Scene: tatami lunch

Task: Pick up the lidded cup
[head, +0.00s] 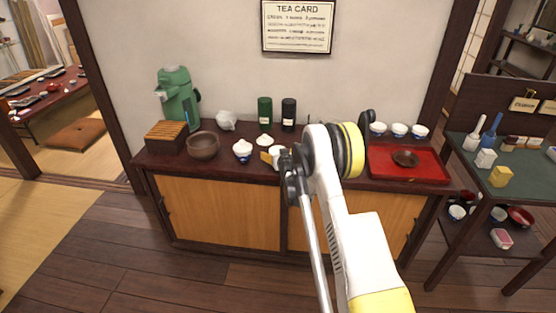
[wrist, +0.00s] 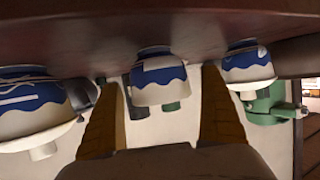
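Small white cups with blue bands and pale lids stand on the dark sideboard. One lidded cup (head: 242,151) is left of my gripper (head: 268,157), and another lidded cup (head: 264,140) is just behind it. A third cup (head: 279,153) is partly hidden by my wrist. The wrist view is upside down. There my gripper (wrist: 159,77) is open, its two tan fingers apart on either side of the middle cup (wrist: 160,75), with gaps on both sides. I cannot tell whether the fingertips reach it. A large near cup (wrist: 30,95) and another cup (wrist: 247,66) flank the fingers.
A brown bowl (head: 203,146), slatted wooden box (head: 166,136) and green machine (head: 177,97) stand to the left. Green (head: 265,112) and black (head: 288,113) canisters stand behind, near the wall. A red tray (head: 423,171) with a small dish lies to the right, cups behind it.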

